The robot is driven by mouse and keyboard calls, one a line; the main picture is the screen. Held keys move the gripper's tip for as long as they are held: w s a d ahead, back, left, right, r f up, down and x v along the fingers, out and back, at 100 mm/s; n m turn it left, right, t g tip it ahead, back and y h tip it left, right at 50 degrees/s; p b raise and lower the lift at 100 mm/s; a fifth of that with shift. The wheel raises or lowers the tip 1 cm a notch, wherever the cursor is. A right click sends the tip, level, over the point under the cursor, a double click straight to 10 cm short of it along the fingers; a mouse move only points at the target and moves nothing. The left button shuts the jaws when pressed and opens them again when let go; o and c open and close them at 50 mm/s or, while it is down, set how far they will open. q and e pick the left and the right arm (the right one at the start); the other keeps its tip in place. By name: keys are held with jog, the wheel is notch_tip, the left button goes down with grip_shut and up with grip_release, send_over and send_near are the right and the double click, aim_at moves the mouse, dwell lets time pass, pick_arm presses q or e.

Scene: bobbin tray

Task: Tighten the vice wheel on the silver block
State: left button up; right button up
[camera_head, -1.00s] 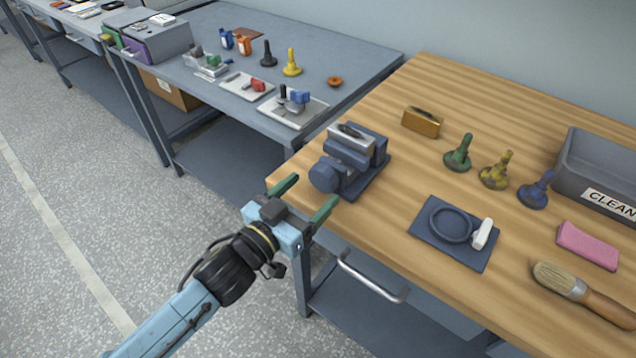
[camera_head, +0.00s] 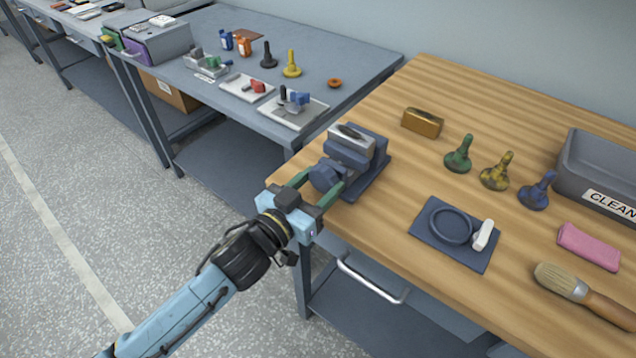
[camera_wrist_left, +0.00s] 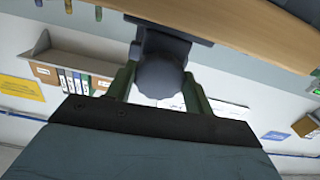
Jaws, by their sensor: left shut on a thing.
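The blue-grey vice (camera_head: 364,172) stands at the near left corner of the wooden bench. The silver block (camera_head: 352,138) sits in the top of the vice, between its jaws. The round vice wheel (camera_head: 324,175) faces my left arm. My left gripper (camera_head: 322,184) has its green fingers on either side of the wheel and is shut on it. In the left wrist view, the wheel (camera_wrist_left: 159,77) sits between the two green fingers, partly hiding the vice behind it. My right gripper is not in view.
A brass block (camera_head: 422,122), several coloured pawn-shaped pieces, a dark mat (camera_head: 452,258) with a ring, a pink cloth (camera_head: 588,246), a brush (camera_head: 580,290) and a grey bin (camera_head: 600,170) occupy the wooden bench (camera_head: 400,190). A grey table (camera_head: 330,58) stands behind left.

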pick_arm(q)
jog(key=shift+m+p, duration=0.45)
jog(key=shift+m, duration=0.05)
jog(key=m+p, duration=0.1)
jog(key=m, duration=0.1)
jog(key=shift+r+m+p, duration=0.1)
jog(key=shift+m+p, duration=0.25)
jog(key=shift+m, duration=0.05)
jog(key=shift+m+p, duration=0.5)
jog(key=shift+m, duration=1)
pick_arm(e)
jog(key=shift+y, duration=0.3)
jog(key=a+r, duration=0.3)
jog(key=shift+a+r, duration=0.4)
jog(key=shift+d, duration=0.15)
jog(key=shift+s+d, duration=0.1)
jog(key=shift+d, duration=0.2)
pick_arm(q)
jog(key=o, duration=1)
